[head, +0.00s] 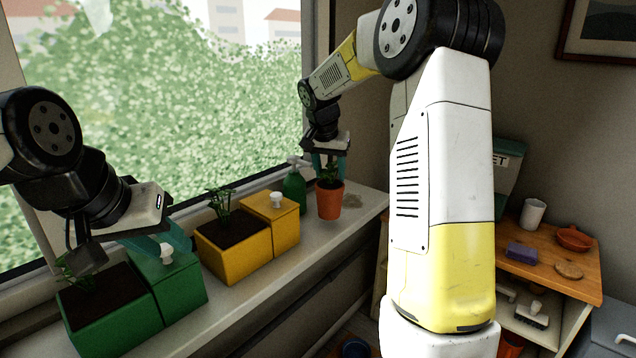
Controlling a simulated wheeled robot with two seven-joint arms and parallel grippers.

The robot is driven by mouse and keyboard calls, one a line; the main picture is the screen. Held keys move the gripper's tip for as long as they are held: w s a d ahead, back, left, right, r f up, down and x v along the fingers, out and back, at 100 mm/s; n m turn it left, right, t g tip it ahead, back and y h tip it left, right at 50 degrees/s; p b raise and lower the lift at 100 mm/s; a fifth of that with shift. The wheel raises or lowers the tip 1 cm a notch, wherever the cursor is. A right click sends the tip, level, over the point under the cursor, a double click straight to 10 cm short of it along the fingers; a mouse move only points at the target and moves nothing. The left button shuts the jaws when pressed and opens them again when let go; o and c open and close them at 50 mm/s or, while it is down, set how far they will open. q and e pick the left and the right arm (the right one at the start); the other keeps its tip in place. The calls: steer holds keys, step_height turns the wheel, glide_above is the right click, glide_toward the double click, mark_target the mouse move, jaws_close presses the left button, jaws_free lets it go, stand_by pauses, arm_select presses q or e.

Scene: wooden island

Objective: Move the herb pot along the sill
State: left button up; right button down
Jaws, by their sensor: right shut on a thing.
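The herb pot (330,202) is a small orange pot with a green plant, near the right end of the window sill (285,262). My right gripper (329,170) reaches down from above and is shut on the herb pot, its teal fingers at the plant and rim. The pot is upright; I cannot tell whether its base touches the sill. My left gripper (158,243) hangs over the green planter box (112,312) and its lidded part, close to a white knob (166,252). Its fingers are partly hidden, so its opening is unclear.
A yellow planter (235,252) with a knobbed lidded box (284,228) stands mid-sill. A green spray bottle (294,188) is just left of the herb pot. A wooden shelf unit (550,270) at the right holds a white cup (532,214) and a purple sponge (522,252).

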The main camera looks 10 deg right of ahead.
mark_target(330, 182)
steer(key=shift+f, duration=1.75)
steer(key=c, duration=0.7)
jaws_free()
steer(key=shift+o, duration=0.2)
steer(key=v, duration=1.2)
steer(key=s+a+f+n+t+y, duration=0.1)
steer(key=s+n+y, duration=0.1)
steer(key=s, duration=1.2)
steer(key=s+a+f+n+t+y, duration=0.1)
steer(key=s+n, duration=0.3)
steer(key=s, duration=1.1)
steer(key=shift+a+f+n+y, duration=0.3)
steer(key=shift+f+y, duration=0.15)
steer(key=shift+y, duration=0.25)
steer(key=shift+s, duration=0.1)
